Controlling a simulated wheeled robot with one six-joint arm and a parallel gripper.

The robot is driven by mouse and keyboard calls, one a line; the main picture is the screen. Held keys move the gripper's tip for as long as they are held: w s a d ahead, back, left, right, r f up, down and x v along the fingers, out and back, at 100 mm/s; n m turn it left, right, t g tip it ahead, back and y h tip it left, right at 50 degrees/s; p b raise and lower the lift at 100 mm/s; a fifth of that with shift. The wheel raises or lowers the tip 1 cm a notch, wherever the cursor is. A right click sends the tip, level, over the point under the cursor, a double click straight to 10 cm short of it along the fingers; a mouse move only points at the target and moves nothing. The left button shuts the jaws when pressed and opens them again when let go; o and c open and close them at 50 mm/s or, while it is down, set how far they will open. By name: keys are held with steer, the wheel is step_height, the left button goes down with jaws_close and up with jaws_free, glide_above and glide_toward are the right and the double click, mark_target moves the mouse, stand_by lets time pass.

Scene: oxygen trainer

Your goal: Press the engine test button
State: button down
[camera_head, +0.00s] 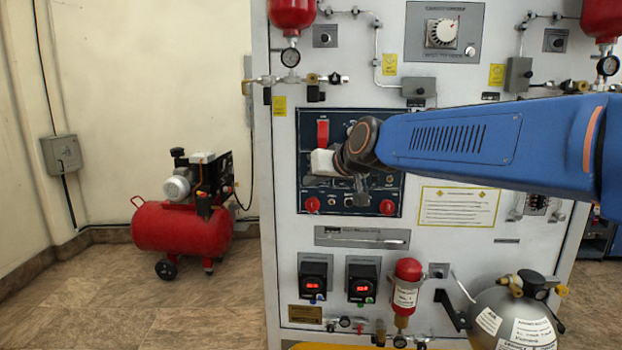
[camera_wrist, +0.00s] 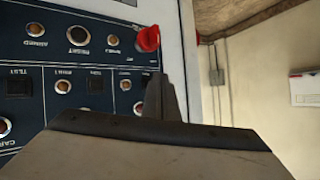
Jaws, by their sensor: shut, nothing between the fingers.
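The dark blue control panel (camera_head: 312,160) is on the front of the white trainer cabinet. My gripper (camera_head: 361,198) is in front of it, and my blue arm and wrist cover part of its controls. The wrist view shows the panel (camera_wrist: 60,65) upside down, with round buttons, black square controls and a red knob (camera_wrist: 149,38). A label that looks like TEST stands by a black square control (camera_wrist: 18,86) at the left. I cannot tell for sure which control is the engine test button. My gripper (camera_wrist: 160,80) is shut and empty, near the panel's edge; contact cannot be told.
A red switch cover (camera_head: 322,132) and red knobs (camera_head: 312,205) are on the panel. Below are two digital displays (camera_head: 313,285), a red cylinder (camera_head: 407,285) and a grey tank (camera_head: 510,310). A red compressor (camera_head: 180,225) stands on the floor at left, with open floor around it.

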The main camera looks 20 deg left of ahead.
steer(key=shift+w, duration=0.15)
stand_by(0.6)
steer(key=shift+w+a, duration=0.1)
steer(key=shift+w, duration=0.15)
steer(key=shift+w+a, duration=0.1)
steer(key=shift+w, duration=0.25)
stand_by(0.8)
steer(key=shift+s, duration=0.1)
steer(key=shift+s+d, duration=0.2)
steer(key=shift+s, duration=0.45)
steer(key=shift+s+d, duration=0.2)
steer(key=shift+s, duration=0.6)
steer(key=shift+s+d, duration=0.2)
steer(key=shift+s, duration=0.65)
steer(key=shift+s+d, duration=0.2)
steer(key=shift+s, duration=0.6)
